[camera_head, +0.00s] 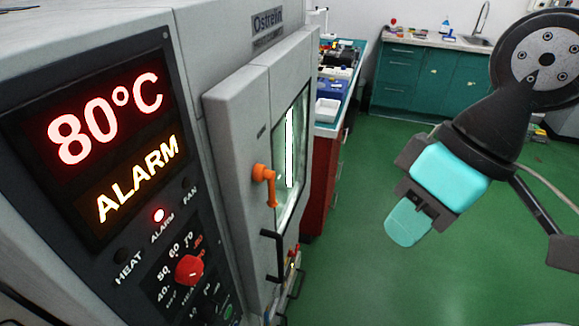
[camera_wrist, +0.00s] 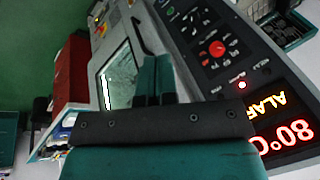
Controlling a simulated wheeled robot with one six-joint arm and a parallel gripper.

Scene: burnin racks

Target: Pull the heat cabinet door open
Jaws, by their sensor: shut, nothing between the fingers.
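The grey heat cabinet (camera_head: 215,30) fills the left of the head view. Its thick door (camera_head: 235,115), with a lit glass window, looks shut. An orange handle (camera_head: 262,174) sticks out from the door and hangs downward. My gripper (camera_head: 408,222) is to the right of the door, apart from it, over open floor, pointing down. Its teal fingers are together and empty. In the wrist view the closed fingers (camera_wrist: 155,78) cover part of the cabinet front; the door window (camera_wrist: 118,78) shows beside them. The orange handle is not clear there.
The control panel (camera_head: 130,110) reads 80°C and ALARM, with a lit red lamp and a red knob (camera_head: 189,270). A black bar handle (camera_head: 270,255) sits below the orange one. A red bench (camera_head: 322,185) stands behind the door. Green floor (camera_head: 350,270) is clear. Teal cabinets (camera_head: 420,80) line the back.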

